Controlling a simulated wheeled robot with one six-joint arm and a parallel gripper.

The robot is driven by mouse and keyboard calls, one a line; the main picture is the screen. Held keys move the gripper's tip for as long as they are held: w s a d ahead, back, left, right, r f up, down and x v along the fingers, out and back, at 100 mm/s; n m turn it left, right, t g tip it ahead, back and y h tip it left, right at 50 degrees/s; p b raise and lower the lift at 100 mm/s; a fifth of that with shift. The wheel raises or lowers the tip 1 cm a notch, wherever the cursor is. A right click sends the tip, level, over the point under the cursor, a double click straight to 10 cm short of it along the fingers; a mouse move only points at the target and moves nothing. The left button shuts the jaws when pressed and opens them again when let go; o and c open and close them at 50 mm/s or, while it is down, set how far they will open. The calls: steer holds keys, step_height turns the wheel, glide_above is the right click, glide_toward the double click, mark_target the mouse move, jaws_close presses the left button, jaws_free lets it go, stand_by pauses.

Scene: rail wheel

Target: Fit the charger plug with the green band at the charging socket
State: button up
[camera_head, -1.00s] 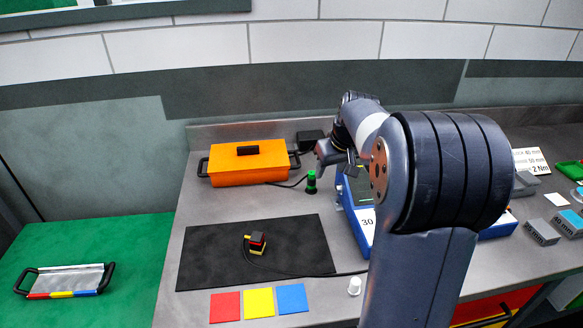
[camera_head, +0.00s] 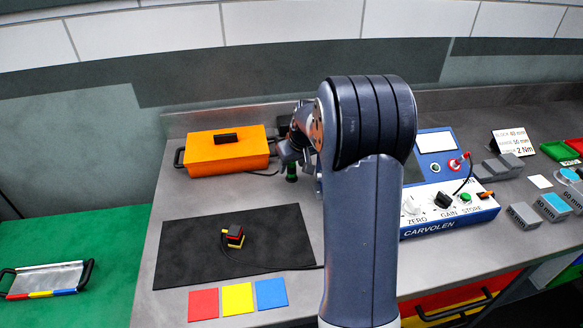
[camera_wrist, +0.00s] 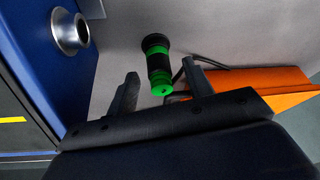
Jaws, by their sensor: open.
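The charger plug (camera_wrist: 157,62) is a black cylinder with bright green bands; a dark cable runs by it. In the wrist view it is between the two open fingers of my gripper (camera_wrist: 160,69), with visible gaps on both sides. In the head view the plug (camera_head: 291,172) stands on the bench right of the orange box, and my gripper (camera_head: 289,155) is over it, hiding its upper part. A round metal socket (camera_wrist: 70,32), which may be the charging socket, is on the blue device's side in the wrist view. My arm hides that side in the head view.
The orange box (camera_head: 228,156) stands close left of the plug, and shows in the wrist view (camera_wrist: 265,85). The blue-and-white instrument (camera_head: 450,208) is right of my arm. A black mat (camera_head: 190,250) with a small striped block (camera_head: 233,237) lies in front.

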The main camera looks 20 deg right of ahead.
steer(key=shift+x, duration=0.85)
steer(key=c, duration=1.1)
step_height(320, 180, up, 10)
steer(key=shift+r+b, duration=0.1)
steer(key=shift+b, duration=0.25)
jaws_close()
